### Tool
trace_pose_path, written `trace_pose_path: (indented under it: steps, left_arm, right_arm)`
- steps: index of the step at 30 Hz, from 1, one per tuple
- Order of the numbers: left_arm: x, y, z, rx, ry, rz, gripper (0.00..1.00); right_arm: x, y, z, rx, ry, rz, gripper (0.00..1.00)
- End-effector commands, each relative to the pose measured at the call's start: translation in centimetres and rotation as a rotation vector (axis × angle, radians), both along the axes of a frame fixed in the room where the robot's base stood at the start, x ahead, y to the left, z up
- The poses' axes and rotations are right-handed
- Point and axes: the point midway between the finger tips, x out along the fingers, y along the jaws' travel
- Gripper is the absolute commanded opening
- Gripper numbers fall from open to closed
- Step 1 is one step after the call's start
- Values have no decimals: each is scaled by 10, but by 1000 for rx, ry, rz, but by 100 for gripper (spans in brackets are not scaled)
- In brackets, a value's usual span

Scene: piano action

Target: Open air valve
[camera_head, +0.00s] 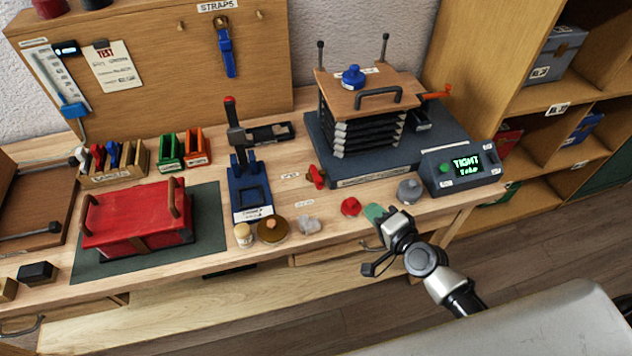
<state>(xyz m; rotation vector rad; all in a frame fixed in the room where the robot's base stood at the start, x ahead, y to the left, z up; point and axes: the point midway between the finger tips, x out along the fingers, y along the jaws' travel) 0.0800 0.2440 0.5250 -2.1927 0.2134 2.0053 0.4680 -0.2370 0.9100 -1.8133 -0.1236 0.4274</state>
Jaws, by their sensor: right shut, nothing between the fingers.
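A dark blue test stand (375,181) holds a stacked grey bellows (365,132) under a wooden top board (350,97) with a dark handle. A small red valve-like part (316,177) sits at the stand's left front corner, beside a small label too small to read. I cannot tell for sure that it is the air valve, or its setting. An orange crank (436,94) is at the stand's right side. My right gripper (383,215) is shut and empty at the table's front edge, to the right of and nearer than the red part. My left gripper is not in view.
A display box (462,168) reading "TIGHT" stands right of my right gripper. A red knob (350,206), a grey weight (409,190) and small jars line the front edge. A blue press (250,185) and a red case (137,215) stand left.

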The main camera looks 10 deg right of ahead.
Motion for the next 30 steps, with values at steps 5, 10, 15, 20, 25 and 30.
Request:
trace_pose_path:
  steps: [5, 10, 15, 20, 25, 30]
  left_arm:
    - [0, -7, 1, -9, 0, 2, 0]
    - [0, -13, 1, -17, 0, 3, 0]
    - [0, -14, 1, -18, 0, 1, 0]
    - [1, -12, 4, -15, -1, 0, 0]
    - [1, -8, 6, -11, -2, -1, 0]
    - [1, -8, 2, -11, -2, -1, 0]
  right_arm:
    - [3, 3, 22, 59, -28, 4, 0]
    - [3, 3, 21, 59, -28, 4, 0]
    - [5, 4, 21, 58, -29, 4, 0]
    - [22, 10, 19, 59, -28, 3, 0]
    - [55, 21, 13, 58, -30, 3, 0]
    - [89, 33, 4, 58, -29, 4, 0]
